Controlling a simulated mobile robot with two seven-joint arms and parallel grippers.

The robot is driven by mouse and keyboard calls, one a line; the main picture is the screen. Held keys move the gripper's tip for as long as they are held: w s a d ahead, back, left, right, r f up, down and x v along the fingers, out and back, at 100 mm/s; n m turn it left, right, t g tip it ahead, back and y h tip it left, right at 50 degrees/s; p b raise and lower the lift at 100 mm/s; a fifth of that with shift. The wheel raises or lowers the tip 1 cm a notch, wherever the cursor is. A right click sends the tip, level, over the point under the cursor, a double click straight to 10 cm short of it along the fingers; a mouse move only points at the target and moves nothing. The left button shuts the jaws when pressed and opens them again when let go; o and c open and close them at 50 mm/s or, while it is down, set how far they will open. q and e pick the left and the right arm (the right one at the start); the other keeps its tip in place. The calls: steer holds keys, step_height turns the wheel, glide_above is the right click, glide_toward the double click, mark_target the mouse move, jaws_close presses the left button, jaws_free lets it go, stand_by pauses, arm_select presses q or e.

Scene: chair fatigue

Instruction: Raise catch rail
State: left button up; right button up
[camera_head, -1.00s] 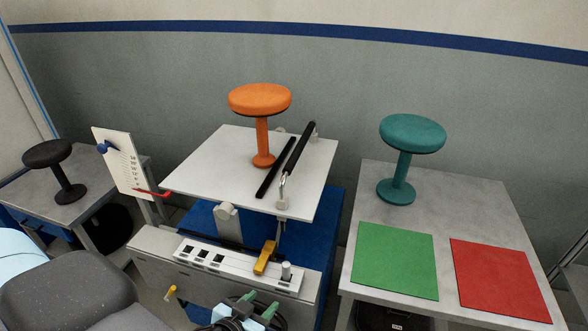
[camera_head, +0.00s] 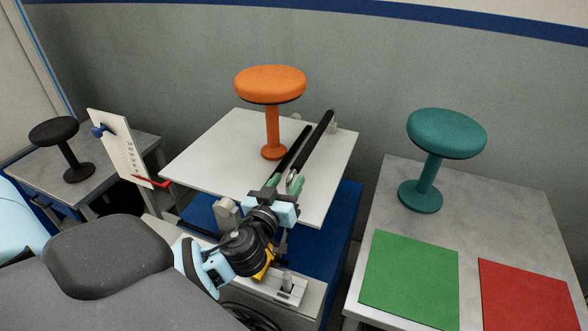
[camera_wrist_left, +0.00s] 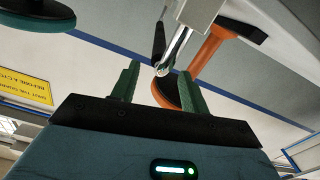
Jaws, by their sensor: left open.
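The catch rail appears to be the long black bar (camera_head: 318,143) along the right side of the white platform (camera_head: 208,152), with a silver link at its near end. A second black strip (camera_head: 293,149) lies beside it. My left gripper (camera_head: 286,183) is open at the rail's near end. In the left wrist view, its green fingers (camera_wrist_left: 160,85) stand apart, with the silver link (camera_wrist_left: 174,47) near the gap between their tips. I cannot tell whether they touch it. The near end of the bar is partly hidden. My right gripper is not in view.
An orange stool (camera_head: 271,120) stands on the platform, left of the rail. A teal stool (camera_head: 433,160) and green (camera_head: 408,280) and red (camera_head: 525,300) mats are on the right table. A white scale board (camera_head: 120,145) stands left. My left arm covers part of the front panel.

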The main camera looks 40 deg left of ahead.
mark_target(294, 171)
arm_select(q)
steer(key=shift+x, duration=2.5)
jaws_close()
